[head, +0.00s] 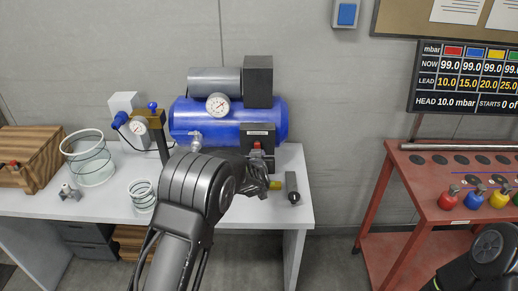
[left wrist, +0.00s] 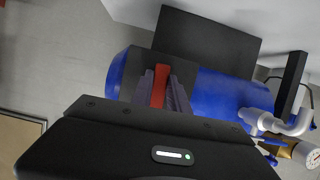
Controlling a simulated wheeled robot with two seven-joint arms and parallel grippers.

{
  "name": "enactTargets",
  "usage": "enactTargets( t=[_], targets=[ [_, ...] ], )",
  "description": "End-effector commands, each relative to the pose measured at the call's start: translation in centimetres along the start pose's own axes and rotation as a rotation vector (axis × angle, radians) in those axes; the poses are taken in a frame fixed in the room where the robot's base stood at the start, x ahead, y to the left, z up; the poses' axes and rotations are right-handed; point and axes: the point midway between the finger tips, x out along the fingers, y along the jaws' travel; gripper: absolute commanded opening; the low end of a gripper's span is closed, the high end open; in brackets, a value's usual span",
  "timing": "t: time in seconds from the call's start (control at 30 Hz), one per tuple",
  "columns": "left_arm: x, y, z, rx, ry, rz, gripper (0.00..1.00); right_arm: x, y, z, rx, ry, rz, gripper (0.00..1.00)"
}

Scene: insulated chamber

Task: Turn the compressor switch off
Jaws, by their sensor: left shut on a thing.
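The blue compressor tank (head: 228,118) stands on the bench, with a black switch box (head: 257,130) low on its front right. A small red switch lever (head: 257,145) shows on the box, just beyond my left gripper (head: 259,163). In the left wrist view the red lever (left wrist: 159,84) sits between the two grey fingers of my left gripper (left wrist: 163,92), which are shut on it. The lever's lower end is hidden by the gripper body. My right gripper is not in view; only part of my right arm shows at the lower right.
A dark block (head: 292,188) lies just right of my left gripper. A red table (head: 425,205) with coloured weights stands at right.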

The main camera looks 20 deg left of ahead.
Motion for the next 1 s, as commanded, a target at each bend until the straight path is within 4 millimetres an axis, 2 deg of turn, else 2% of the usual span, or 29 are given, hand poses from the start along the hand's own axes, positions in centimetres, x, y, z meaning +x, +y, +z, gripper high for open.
enactTargets(
  t=[0.13,0.57,0.6,0.83,1.0],
  targets=[
    [-0.02,-0.11,-0.03,0.035,0.000,-0.015,0.00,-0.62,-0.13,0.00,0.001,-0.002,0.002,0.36],
    [0.04,-0.18,0.08,0.046,0.000,-0.019,0.00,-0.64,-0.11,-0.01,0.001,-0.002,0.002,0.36],
    [0.04,-0.19,0.08,0.046,0.000,-0.019,0.21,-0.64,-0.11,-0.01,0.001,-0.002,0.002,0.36],
    [0.03,-0.17,0.07,0.044,0.000,-0.019,0.40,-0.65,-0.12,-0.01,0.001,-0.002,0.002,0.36],
    [0.02,-0.15,0.05,0.044,0.000,-0.018,0.42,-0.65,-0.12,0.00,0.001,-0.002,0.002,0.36]
  ],
)
